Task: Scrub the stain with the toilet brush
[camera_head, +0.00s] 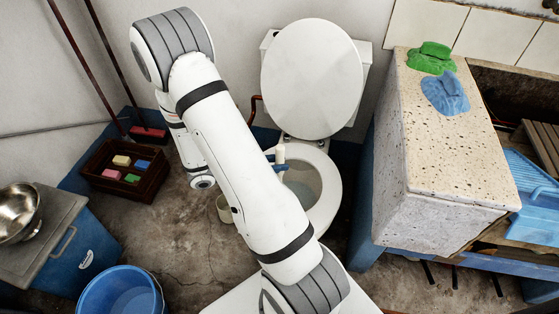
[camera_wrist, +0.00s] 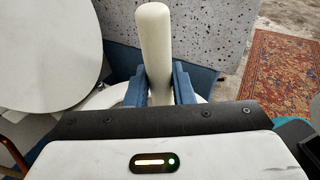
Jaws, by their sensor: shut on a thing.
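The toilet brush shows as a pale cream handle (camera_wrist: 153,35) standing up between the blue fingers of my gripper (camera_wrist: 160,78) in the wrist view. My gripper (camera_head: 279,167) is shut on this handle. In the head view the handle (camera_head: 280,151) shows beside my arm, over the left part of the open toilet bowl (camera_head: 328,207). The brush head is hidden, so I cannot tell whether it touches the bowl. The lid (camera_head: 312,80) is raised. No stain can be made out; my arm covers part of the bowl.
A pale cup-like holder (camera_head: 224,208) stands on the floor left of the toilet. A stone washtrough (camera_head: 455,150) with green and blue cloths stands at right. A wooden crate (camera_head: 112,187), a blue bucket (camera_head: 120,294) and a blue cooler (camera_head: 60,255) are at left.

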